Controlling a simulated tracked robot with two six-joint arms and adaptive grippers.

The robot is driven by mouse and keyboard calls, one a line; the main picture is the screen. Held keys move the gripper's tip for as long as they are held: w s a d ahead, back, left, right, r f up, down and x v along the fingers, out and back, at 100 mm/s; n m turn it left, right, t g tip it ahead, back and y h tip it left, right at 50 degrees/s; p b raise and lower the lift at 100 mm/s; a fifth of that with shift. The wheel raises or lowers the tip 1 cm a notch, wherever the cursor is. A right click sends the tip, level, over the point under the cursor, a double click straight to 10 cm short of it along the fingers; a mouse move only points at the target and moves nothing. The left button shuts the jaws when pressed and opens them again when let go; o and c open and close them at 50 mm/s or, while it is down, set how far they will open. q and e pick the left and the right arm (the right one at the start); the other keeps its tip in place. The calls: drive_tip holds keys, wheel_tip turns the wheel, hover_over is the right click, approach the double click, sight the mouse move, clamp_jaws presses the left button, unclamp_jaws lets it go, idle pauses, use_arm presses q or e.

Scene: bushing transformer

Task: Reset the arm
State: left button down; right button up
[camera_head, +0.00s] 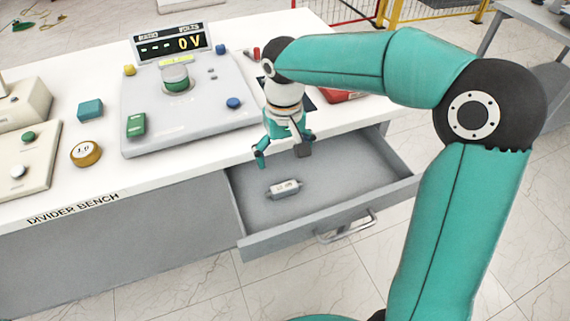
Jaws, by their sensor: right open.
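My right arm (461,180) comes in from the lower right and bends over the bench. Its gripper (281,156) points down over the back left part of the open drawer (370,179). The gripper is open, with its fingers apart and nothing seen between them. A small grey cylinder with a printed label (284,188) lies on the drawer floor, below and apart from the gripper. My left gripper is not in view.
The white bench (200,161) carries a grey panel (190,122) with a display reading 0 V (172,43). A teal block (90,109) and a round yellow weight-like piece (86,153) stand left of it. A red item (342,96) lies behind the drawer.

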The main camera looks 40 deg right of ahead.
drive_tip(key=shift+r, duration=0.35)
